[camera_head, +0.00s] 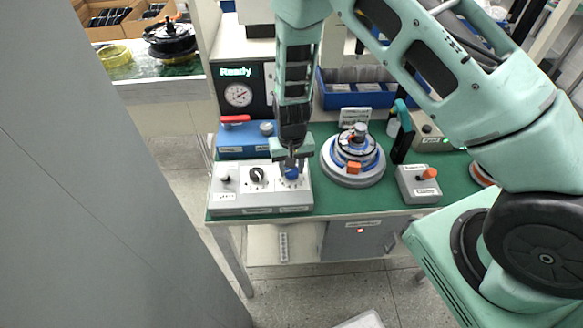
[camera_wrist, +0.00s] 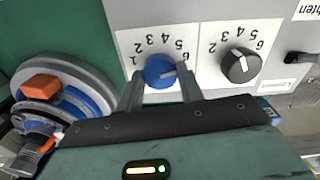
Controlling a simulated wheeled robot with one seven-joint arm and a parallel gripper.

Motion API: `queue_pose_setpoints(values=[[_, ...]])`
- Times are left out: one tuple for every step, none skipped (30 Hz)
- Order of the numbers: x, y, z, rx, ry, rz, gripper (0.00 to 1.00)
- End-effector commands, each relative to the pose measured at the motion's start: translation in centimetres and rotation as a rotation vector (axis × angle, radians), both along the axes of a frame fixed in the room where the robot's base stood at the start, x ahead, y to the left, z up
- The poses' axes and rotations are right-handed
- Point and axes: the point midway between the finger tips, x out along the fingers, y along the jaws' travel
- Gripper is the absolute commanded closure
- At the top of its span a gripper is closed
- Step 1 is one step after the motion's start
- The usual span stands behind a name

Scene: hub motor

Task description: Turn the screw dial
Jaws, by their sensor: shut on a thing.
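A grey control box (camera_head: 262,203) stands at the front left of the green table. It bears a blue dial (camera_wrist: 158,71) and a black dial (camera_wrist: 241,66), each with a number scale around it. In the head view the blue dial (camera_head: 291,173) is at the box's right side, and the black dial (camera_head: 257,174) is left of it. My gripper (camera_wrist: 160,88) is shut on the blue dial, with one finger on each side of it. The gripper (camera_head: 290,158) also reaches down from above in the head view. Which number the blue dial points to is unclear.
A round motor part (camera_head: 353,160) with an orange block stands right of the box. A small box with an orange knob (camera_head: 419,185) is further right. A blue box with a red handle (camera_head: 240,138) and a gauge unit reading "Ready" (camera_head: 238,92) stand behind.

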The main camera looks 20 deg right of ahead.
Motion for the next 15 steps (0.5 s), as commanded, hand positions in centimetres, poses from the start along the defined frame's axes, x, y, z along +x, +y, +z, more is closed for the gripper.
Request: queue_pose_setpoints(values=[[0.08, 0.01, 0.05, 0.001, -0.002, -0.009, 0.86], [0.09, 0.00, 0.06, 0.001, -0.002, -0.013, 0.86], [0.08, 0.01, 0.07, 0.001, -0.002, -0.018, 0.86], [0.09, 0.00, 0.08, 0.001, -0.002, -0.020, 0.86], [0.09, 0.00, 0.08, 0.001, -0.002, -0.022, 0.86], [0.09, 0.00, 0.09, 0.001, -0.002, -0.024, 0.86], [0.09, -0.01, 0.09, 0.001, -0.002, -0.024, 0.86], [0.09, -0.01, 0.09, 0.001, -0.002, -0.024, 0.86], [0.09, 0.00, 0.10, 0.001, -0.002, -0.024, 0.86], [0.09, -0.01, 0.10, 0.001, -0.002, -0.024, 0.86], [0.09, -0.01, 0.10, 0.001, -0.002, -0.024, 0.86], [0.09, -0.01, 0.10, 0.001, -0.002, -0.024, 0.86], [0.09, -0.01, 0.10, 0.001, -0.002, -0.024, 0.86], [0.09, -0.01, 0.10, 0.001, -0.002, -0.024, 0.86], [0.10, -0.01, 0.10, 0.001, -0.002, -0.024, 0.60]])
